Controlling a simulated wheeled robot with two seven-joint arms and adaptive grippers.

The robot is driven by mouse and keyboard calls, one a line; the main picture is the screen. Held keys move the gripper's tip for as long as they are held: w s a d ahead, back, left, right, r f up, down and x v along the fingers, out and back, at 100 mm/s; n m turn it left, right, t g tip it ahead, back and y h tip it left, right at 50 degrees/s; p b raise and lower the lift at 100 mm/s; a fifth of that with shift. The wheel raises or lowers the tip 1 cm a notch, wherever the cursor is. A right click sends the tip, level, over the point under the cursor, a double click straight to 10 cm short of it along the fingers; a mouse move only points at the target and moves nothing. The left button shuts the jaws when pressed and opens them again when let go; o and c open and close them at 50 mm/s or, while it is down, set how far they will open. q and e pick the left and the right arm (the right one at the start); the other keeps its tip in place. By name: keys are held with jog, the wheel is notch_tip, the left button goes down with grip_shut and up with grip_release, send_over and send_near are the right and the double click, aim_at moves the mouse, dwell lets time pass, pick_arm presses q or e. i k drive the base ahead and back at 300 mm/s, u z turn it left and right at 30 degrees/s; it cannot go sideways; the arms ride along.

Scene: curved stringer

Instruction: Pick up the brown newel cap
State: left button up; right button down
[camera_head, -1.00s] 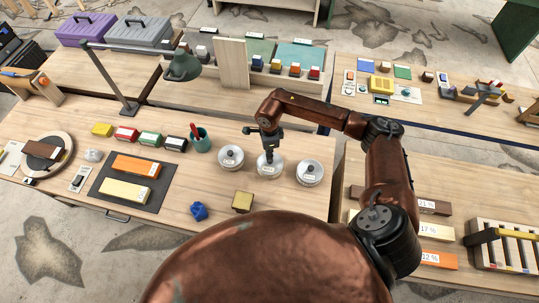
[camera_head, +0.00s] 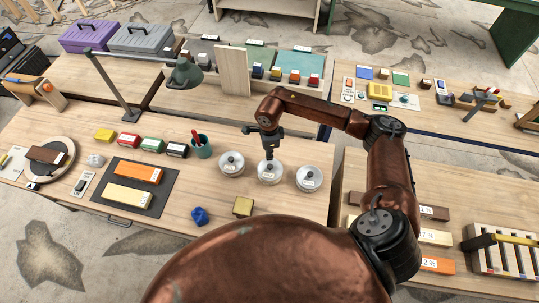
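My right gripper (camera_head: 271,153) points down just above the middle of three round silver tins (camera_head: 269,173) on the front table. It is small and dark here, so I cannot tell if its fingers are open or shut, or whether it touches the tin's dark knob. A small brown block (camera_head: 427,84) stands on the right-hand back table and could be the brown newel cap, but it is too small to be sure. A brass-coloured cube (camera_head: 242,207) sits nearer, on the front table. My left gripper is not in view.
Two more tins (camera_head: 231,165) (camera_head: 309,179) flank the middle one. A teal cup (camera_head: 201,148), a green lamp (camera_head: 184,73) and several coloured blocks stand on the left. A wooden board (camera_head: 234,70) stands upright behind. My own copper-coloured body hides the front edge.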

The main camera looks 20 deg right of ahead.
aim_at(243, 207)
jog(key=k, duration=2)
